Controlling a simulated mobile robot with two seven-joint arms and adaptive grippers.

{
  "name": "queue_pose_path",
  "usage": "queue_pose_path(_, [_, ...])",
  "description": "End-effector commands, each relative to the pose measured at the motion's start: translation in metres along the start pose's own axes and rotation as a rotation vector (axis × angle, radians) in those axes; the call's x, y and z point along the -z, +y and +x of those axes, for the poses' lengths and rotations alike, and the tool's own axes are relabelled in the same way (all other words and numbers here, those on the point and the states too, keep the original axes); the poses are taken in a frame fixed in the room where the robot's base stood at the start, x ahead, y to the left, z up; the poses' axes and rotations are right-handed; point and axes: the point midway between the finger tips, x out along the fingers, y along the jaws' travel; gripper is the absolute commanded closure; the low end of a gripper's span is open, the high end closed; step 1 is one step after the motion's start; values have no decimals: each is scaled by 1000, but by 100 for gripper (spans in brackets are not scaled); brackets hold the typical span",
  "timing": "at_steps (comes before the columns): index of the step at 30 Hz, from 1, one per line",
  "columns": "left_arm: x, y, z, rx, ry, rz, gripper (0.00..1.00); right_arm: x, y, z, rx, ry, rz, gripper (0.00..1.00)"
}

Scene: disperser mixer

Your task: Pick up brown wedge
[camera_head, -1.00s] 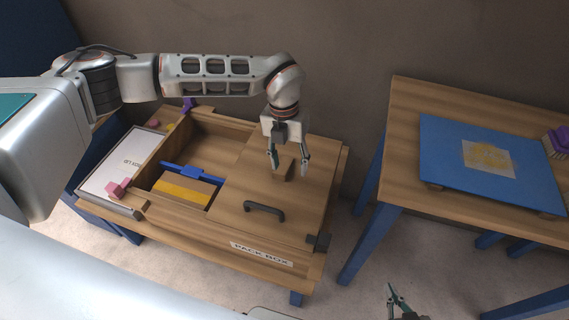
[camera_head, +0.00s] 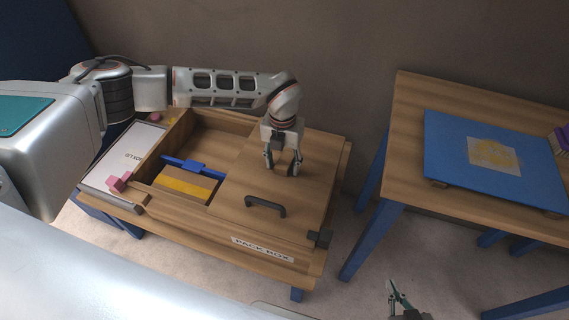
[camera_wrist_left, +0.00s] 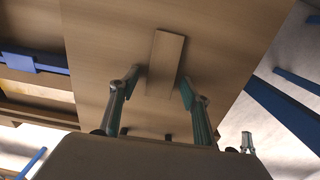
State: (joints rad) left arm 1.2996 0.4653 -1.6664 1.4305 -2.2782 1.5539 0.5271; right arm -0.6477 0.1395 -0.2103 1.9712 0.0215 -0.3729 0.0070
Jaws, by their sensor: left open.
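The brown wedge (camera_head: 284,170) lies on the wooden lid of the pack box, its colour close to the lid's. In the left wrist view the wedge (camera_wrist_left: 166,58) is a plain block between the fingertips. My left gripper (camera_head: 283,164) is open, pointing down with one finger on each side of the wedge. In the left wrist view there are gaps between the left gripper's fingertips (camera_wrist_left: 160,85) and the wedge, so it is not gripped. My right gripper (camera_head: 399,296) is low at the bottom of the head view, away from the box; its opening is unclear.
The lid has a dark handle (camera_head: 265,206) in front of the wedge and a dark latch (camera_head: 319,239) at its front right corner. An open compartment with a blue bar (camera_head: 190,165) is to the left. A second table (camera_head: 405,150) with a blue board (camera_head: 450,170) stands right.

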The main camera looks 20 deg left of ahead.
Motion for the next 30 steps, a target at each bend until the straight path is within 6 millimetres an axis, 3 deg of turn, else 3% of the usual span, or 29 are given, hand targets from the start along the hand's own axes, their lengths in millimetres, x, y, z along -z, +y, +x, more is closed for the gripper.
queue_pose_path(3, [0, 0, -1, 0, -1, 0, 55, 1, 1, 0, -1, 2, -1, 100])
queue_pose_path(7, [0, 0, -1, 0, -1, 0, 89, 2, 1, 0, -1, 2, -1, 100])
queue_pose_path(8, [0, 0, -1, 0, -1, 0, 92, 2, 1, 0, -1, 3, -1, 100])
queue_pose_path(22, [-1, 0, -8, 1, -2, 1, 92, 4, 1, 0, -2, 6, 0, 100])
queue_pose_path(26, [-2, 0, -24, 1, -5, 0, 92, 6, 2, -1, -2, 8, 1, 100])
queue_pose_path(30, [-2, 0, -51, 1, -6, 1, 92, 7, 2, -2, -1, 8, 3, 100])
